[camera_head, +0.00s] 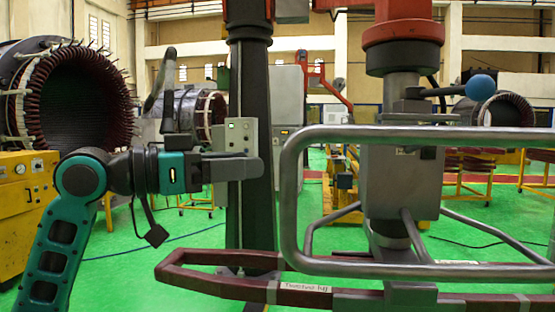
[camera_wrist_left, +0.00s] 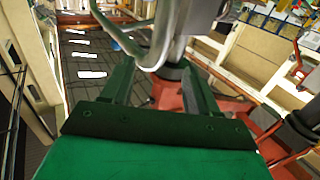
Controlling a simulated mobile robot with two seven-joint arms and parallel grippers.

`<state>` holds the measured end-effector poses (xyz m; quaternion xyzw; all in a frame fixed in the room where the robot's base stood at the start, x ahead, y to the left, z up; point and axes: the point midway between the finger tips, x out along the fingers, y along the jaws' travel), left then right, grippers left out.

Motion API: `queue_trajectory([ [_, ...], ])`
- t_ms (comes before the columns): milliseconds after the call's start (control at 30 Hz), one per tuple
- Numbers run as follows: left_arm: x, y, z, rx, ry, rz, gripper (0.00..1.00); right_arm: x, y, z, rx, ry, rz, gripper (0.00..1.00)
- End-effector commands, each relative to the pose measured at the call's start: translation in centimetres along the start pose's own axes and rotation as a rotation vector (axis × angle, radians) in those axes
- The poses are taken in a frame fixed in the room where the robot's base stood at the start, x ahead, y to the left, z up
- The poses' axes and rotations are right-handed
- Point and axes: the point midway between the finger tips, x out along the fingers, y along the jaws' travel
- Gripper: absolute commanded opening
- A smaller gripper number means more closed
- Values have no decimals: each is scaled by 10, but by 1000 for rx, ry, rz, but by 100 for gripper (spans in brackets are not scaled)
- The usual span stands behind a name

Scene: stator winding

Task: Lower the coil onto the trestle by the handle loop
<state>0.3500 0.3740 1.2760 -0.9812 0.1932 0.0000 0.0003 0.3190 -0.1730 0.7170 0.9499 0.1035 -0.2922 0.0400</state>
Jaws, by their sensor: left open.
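The dark red coil (camera_head: 230,285), a long loop with a paper label, spans the bottom of the head view. It lies level, and its right end runs out of the frame. Above it is the grey tubular handle loop (camera_head: 291,200), joined by struts to a metal block under a red hoist head. The loop also shows in the left wrist view (camera_wrist_left: 165,35), beyond and between the fingers. My left gripper (camera_head: 256,168) is open and empty, just left of the loop's rounded end. A yellow trestle (camera_head: 480,190) bearing coils stands behind; which trestle is meant, I cannot tell.
A dark column (camera_head: 250,90) with a grey button box (camera_head: 242,134) stands right beside my left gripper. A large stator (camera_head: 85,105) rests behind a yellow cabinet (camera_head: 25,200) at left. A lever with a blue ball (camera_head: 481,88) sticks out at upper right.

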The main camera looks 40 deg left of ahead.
Motion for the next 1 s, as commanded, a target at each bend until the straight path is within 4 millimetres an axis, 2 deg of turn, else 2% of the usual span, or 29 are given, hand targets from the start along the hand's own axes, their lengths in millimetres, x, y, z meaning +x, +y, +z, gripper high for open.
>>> queue_trajectory([
  [100,22,0,-1,2,-4,1,60,-2,4,2,0,-9,9,0],
  [300,55,0,-1,1,-4,0,60,-6,6,-3,1,-2,15,0],
  [500,77,0,-1,-1,-1,-1,60,-8,5,-6,3,-4,14,0],
  [700,86,-1,0,0,1,-1,60,-10,4,-6,3,-7,11,0],
  [1000,87,-1,1,-1,1,-1,58,-10,3,-6,3,-7,9,0],
])
